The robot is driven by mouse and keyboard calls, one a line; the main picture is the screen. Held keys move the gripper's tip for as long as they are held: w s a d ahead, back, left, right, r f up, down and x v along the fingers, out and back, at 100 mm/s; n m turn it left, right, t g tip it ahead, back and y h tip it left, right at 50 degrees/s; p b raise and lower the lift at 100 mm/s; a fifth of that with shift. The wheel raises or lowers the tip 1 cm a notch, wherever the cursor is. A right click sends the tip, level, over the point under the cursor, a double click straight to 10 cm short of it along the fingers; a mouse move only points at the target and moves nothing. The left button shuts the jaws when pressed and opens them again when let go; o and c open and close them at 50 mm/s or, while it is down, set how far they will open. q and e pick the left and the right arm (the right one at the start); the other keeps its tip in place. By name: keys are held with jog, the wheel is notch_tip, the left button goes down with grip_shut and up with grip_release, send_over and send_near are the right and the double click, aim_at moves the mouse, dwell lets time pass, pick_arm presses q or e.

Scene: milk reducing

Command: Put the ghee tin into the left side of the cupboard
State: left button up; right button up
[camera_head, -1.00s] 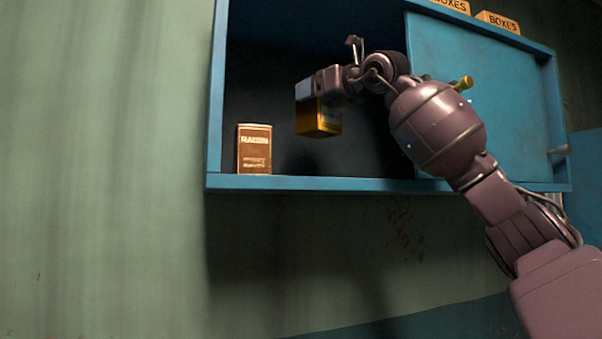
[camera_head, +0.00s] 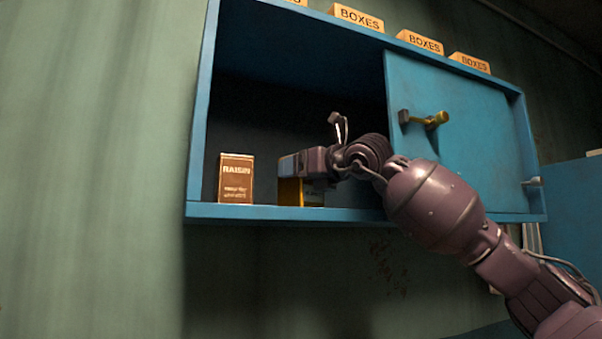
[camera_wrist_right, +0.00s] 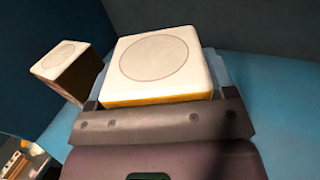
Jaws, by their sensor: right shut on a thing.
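The ghee tin (camera_head: 289,192), a yellow box-shaped tin, is inside the open left side of the blue cupboard (camera_head: 255,213), low over its floor. My right gripper (camera_head: 288,166) is shut on the tin from the right. In the right wrist view the tin's pale square top (camera_wrist_right: 157,62) sits between the fingers of the gripper (camera_wrist_right: 160,95). I cannot tell whether its base touches the cupboard floor. My left gripper is in none of the views.
A brown raisin box (camera_head: 236,178) stands just left of the tin, with a small gap. It also shows in the right wrist view (camera_wrist_right: 70,68). A blue sliding door (camera_head: 465,130) covers the cupboard's right side. Several "BOXES" labels (camera_head: 357,19) line the top.

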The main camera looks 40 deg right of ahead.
jog(key=o, duration=1.1)
jog(key=shift+f, duration=0.1)
pick_arm(q)
jog(key=shift+s+f, duration=0.3)
jog(key=shift+s, duration=0.1)
pick_arm(e)
jog(key=shift+o, duration=0.6)
pick_arm(q)
jog(key=shift+r, duration=0.15)
